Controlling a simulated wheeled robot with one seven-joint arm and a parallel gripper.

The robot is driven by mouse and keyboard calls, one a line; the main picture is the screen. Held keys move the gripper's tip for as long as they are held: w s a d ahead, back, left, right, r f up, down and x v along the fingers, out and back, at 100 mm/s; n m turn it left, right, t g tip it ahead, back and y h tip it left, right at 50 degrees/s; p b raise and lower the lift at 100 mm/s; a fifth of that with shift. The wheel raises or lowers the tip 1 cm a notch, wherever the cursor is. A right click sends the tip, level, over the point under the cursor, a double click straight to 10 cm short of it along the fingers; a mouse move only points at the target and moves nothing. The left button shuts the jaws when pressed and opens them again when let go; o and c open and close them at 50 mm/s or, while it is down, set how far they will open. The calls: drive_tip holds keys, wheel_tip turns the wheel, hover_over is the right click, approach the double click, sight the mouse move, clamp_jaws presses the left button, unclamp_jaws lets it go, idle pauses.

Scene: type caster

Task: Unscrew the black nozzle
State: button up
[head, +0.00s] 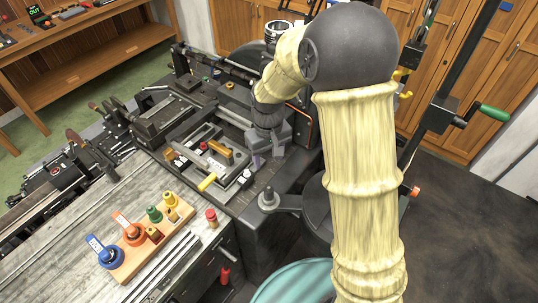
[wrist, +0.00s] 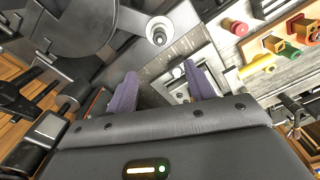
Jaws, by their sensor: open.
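My gripper (head: 266,157) is open, its two purple-grey fingers pointing down over the type caster's metal bed. In the wrist view the fingers (wrist: 160,78) are apart with nothing clasped between them; small metal machine parts show beyond and between them. A dark grey, nozzle-like piece (head: 268,198) stands upright on an arm at the machine's front corner, below the gripper in the head view. It also shows in the wrist view (wrist: 158,35), beyond the fingertips and apart from them. I cannot tell for certain that this is the black nozzle. My arm hides part of the machine.
A wooden block (head: 152,240) with blue, orange, green and yellow pieces sits on the grey bench. A red piece (head: 211,217) stands beside it. A yellow-handled lever (head: 207,182) lies near the gripper. A dark round disc (wrist: 85,25) adjoins the nozzle-like piece's arm.

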sight(268, 188)
wheel_tip(268, 188, down, 17)
drive_tip(key=p, duration=0.5)
drive_tip(key=shift+f, duration=0.2)
drive_tip(key=shift+c, duration=0.2)
clamp_jaws()
drive_tip(key=shift+c, duration=1.4)
unclamp_jaws()
